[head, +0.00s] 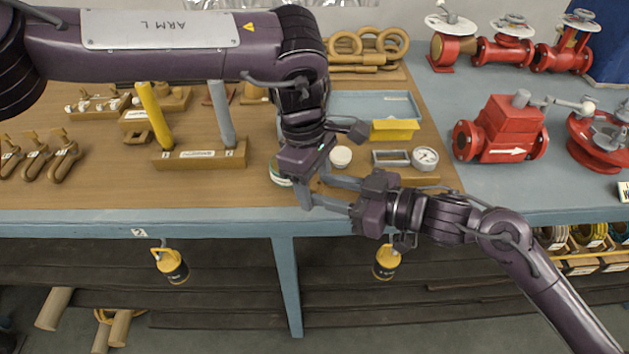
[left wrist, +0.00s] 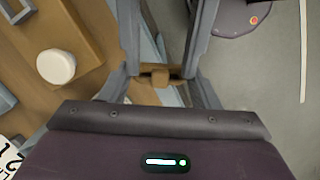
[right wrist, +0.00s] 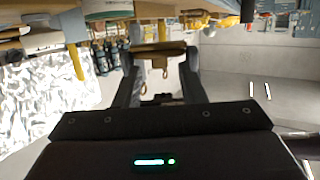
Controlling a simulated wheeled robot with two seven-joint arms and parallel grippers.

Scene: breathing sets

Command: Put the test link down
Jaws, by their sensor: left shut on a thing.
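My left gripper (left wrist: 160,80) is shut on a small brown piece, the test link (left wrist: 160,75), which spans between its fingers in the left wrist view. In the head view my left gripper (head: 314,184) points down at the bench's front edge, and the link is mostly hidden by the fingers. My right gripper (head: 320,190) comes in from the right, its fingers spread right beside the left fingertips. In the right wrist view its fingers (right wrist: 158,62) are apart, with a tan bar (right wrist: 158,48) across their tips; I cannot tell whether they touch it.
A white round pot (head: 341,157), a gauge (head: 425,158) and a yellow bin (head: 394,130) stand close behind the grippers. A wooden stand with yellow and grey posts (head: 199,158) is on the left. Red valves (head: 502,130) stand on the right. Yellow weights (head: 386,262) hang below the edge.

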